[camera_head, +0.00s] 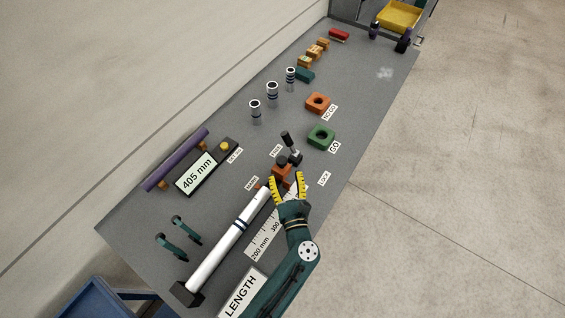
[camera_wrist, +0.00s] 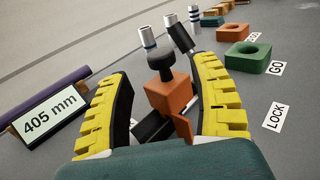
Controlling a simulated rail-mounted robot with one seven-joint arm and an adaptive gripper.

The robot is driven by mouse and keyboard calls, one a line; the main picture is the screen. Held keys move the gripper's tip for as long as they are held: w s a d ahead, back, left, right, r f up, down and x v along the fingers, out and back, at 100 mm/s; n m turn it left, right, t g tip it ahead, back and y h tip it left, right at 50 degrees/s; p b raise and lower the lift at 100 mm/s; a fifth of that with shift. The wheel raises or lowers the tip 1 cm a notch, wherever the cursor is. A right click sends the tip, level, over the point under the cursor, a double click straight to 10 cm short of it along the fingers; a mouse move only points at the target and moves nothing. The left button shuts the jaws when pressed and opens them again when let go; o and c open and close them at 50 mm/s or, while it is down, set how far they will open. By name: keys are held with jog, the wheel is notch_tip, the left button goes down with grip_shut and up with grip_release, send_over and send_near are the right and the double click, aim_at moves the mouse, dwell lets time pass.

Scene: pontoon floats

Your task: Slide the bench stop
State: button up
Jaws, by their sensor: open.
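The bench stop is an orange block (camera_head: 281,173) on the grey bench, at the far end of the white tube (camera_head: 228,232). A black lever with a knob (camera_head: 290,149) stands beside it, near the FREE label. In the wrist view the orange block (camera_wrist: 169,98) with a black knob on top lies between and beyond my yellow fingers. My gripper (camera_head: 287,182) is open, its fingertips close to the block on either side. I cannot tell whether they touch it. The ruler (camera_head: 262,236) lies beside the tube, partly hidden by my arm.
A green GO block (camera_head: 321,137) and an orange NO GO block (camera_head: 318,102) lie beyond, toward the right edge. Several upright cylinders (camera_head: 272,94) stand farther back. A display reading 405 mm (camera_head: 197,174) and a purple bar (camera_head: 177,160) are on the left.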

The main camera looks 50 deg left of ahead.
jog(key=v, duration=0.5)
jog(key=shift+s+d, duration=0.1)
jog(key=shift+d, duration=0.15)
